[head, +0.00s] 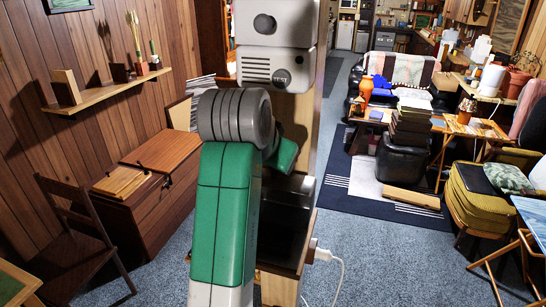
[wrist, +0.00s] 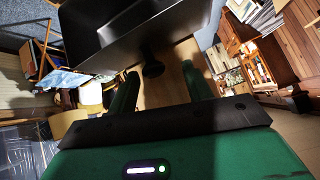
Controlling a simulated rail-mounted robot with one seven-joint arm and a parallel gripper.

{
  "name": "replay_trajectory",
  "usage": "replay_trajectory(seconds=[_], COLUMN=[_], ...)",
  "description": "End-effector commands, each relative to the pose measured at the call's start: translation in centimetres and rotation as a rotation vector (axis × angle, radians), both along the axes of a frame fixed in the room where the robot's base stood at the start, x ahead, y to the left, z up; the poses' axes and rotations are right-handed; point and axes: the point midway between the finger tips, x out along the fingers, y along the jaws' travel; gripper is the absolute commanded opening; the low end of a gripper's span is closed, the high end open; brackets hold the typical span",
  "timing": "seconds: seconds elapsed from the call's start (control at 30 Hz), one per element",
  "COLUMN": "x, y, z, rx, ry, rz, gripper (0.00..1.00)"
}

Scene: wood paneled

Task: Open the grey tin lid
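A dark grey box-shaped thing (wrist: 150,30) with a rim fills the top middle of the wrist view. A round black knob (wrist: 152,66) sticks out from it. This may be the tin and its lid's handle, but I cannot be sure. My gripper (wrist: 160,72) has its two green fingers apart, one on each side of the knob in the picture. No contact shows, and the gap in depth is unclear. In the head view a dark box (head: 287,232) sits low behind my arm, partly hidden. My fingers are hidden there.
A wooden cabinet (head: 160,185) and a chair (head: 75,230) stand left. Blue carpet (head: 375,255) is open to the right.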

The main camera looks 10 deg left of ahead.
Motion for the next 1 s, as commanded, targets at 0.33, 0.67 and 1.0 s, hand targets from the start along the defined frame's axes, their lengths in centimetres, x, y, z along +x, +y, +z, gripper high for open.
replay_trajectory(seconds=[0.33,0.67,1.0], x=[-3.2,-5.5,-5.1], y=[0.7,1.2,-0.4], z=[3.0,5.5,5.0], rx=[0.001,0.0,-0.031], ry=[-0.004,0.0,-0.132], rz=[0.002,0.001,0.027], gripper=[0.5,0.5,0.5])
